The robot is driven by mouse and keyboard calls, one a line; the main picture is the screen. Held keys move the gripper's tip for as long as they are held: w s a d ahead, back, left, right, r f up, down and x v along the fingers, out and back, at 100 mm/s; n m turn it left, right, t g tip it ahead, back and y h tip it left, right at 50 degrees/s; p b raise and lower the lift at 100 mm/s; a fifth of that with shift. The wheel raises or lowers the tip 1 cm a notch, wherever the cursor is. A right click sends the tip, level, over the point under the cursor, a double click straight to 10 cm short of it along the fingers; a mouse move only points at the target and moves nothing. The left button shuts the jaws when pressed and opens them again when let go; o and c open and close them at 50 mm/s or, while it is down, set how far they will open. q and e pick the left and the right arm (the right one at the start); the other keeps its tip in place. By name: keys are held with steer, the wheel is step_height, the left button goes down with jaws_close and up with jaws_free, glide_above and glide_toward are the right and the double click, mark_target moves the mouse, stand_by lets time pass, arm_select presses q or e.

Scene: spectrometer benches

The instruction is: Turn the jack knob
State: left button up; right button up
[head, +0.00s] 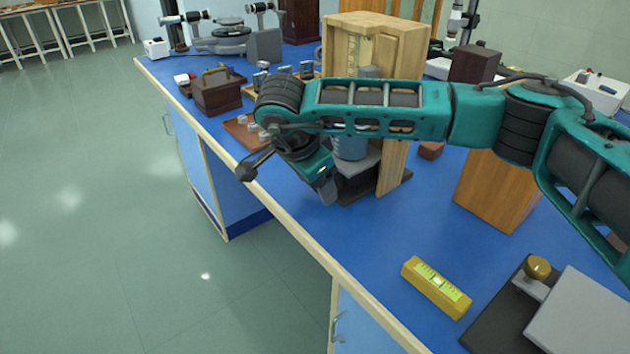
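My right arm reaches in from the right across the bench. Its gripper (322,187) points down at the near edge of a jack-like stand (360,176) with a grey top and dark base, under a blue-grey cylinder (350,147). I cannot tell whether the fingers touch the stand or are open or shut. Any knob on that side is hidden behind the gripper. A brass knob (537,267) shows at the lower right, beside a grey plate (585,318) over a dark base (492,318). My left gripper is not in view.
A yellow spirit level (436,288) lies on the blue bench top (350,240). An open wooden box (385,40) stands behind the stand, and a wooden block (497,190) to its right. A brown chest (217,92) is at the left.

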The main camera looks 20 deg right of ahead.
steer(key=c, duration=1)
steer(key=shift+c, duration=0.2)
